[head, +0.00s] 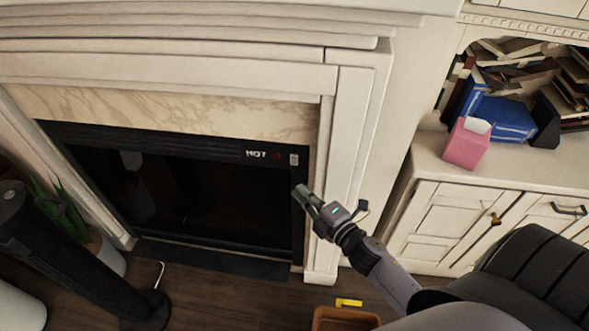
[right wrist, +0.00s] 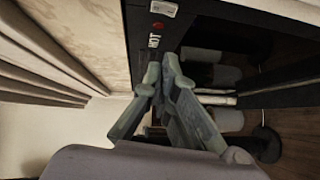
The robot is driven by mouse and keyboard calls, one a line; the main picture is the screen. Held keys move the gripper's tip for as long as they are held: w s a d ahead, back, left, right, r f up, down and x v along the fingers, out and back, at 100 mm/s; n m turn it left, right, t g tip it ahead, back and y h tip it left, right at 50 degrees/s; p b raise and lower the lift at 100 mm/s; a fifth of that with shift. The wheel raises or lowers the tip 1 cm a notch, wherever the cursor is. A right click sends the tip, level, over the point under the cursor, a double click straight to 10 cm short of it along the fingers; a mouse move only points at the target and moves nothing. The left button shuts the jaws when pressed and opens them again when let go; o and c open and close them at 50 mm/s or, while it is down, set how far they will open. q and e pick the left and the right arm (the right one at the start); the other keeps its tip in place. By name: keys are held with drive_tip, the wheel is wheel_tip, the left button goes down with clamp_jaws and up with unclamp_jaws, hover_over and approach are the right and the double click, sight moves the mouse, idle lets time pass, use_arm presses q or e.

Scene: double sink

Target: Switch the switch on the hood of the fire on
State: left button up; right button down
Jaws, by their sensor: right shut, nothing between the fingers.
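The black hood strip (head: 190,145) runs along the top of the fireplace opening. At its right end are the white word "HOT", a red mark and a small pale switch (head: 294,159). The switch also shows at the top of the right wrist view (right wrist: 164,9), above the red mark and "HOT". My right gripper (head: 300,192) is shut and empty, just below the switch and apart from it in the head view. Its fingertips also show in the right wrist view (right wrist: 162,70), below the lettering. My left gripper is not in view.
The white mantel (head: 180,75) and its right pillar (head: 345,170) frame the fireplace. A white cabinet (head: 440,225) with a pink tissue box (head: 466,146) and books stands at right. A potted plant (head: 65,215) and a black stand (head: 90,270) are at left.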

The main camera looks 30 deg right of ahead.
sight(294, 160)
drive_tip(key=w, duration=0.2)
drive_tip(key=w+d, duration=0.1)
drive_tip(key=w, duration=0.2)
drive_tip(key=w+f+p, duration=0.1)
drive_tip(key=w, duration=0.2)
drive_tip(key=shift+w+d, duration=0.15)
drive_tip(key=shift+d, duration=0.2)
drive_tip(key=shift+w+d+f+n+t+b, duration=0.15)
drive_tip(key=shift+w+n+t+b, duration=0.15)
drive_tip(key=shift+b, duration=0.95)
drive_tip(key=shift+s, duration=0.1)
